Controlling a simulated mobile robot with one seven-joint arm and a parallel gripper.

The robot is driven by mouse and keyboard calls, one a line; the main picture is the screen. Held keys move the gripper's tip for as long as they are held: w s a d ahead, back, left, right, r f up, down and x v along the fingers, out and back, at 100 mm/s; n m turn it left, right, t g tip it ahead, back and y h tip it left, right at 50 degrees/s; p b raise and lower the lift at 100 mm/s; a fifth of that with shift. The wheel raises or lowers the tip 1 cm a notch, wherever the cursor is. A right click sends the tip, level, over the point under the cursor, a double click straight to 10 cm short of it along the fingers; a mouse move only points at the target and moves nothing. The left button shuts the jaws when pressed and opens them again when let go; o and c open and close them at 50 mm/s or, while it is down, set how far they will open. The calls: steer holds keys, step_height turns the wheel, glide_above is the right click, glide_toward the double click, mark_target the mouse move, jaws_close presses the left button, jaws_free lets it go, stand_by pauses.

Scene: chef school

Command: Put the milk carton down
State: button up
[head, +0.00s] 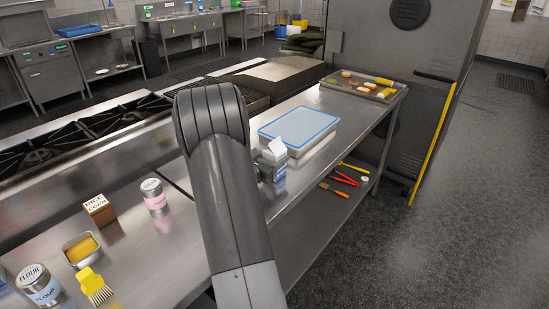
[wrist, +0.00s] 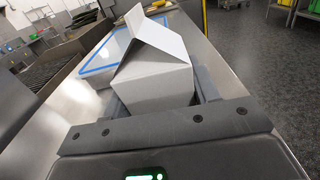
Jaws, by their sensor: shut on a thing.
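In the wrist view the carton (wrist: 153,75) fills the space between my fingers, upright, gable away from me. My gripper (wrist: 160,100) is shut on the carton; in the head view the gripper (head: 265,172) is mostly hidden behind my arm. I cannot tell whether the carton's base touches the counter.
The blue-rimmed container (head: 300,125) stands right behind the carton. A food tray (head: 364,88) is at the far end. A pink-labelled can (head: 154,197), rice box (head: 99,209), yellow-filled tin (head: 81,249), flour can (head: 40,285) and yellow brush (head: 94,287) stand left. Utensils (head: 345,180) lie on the lower shelf.

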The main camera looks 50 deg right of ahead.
steer(key=o, duration=1.3)
steer(key=shift+f, duration=0.1)
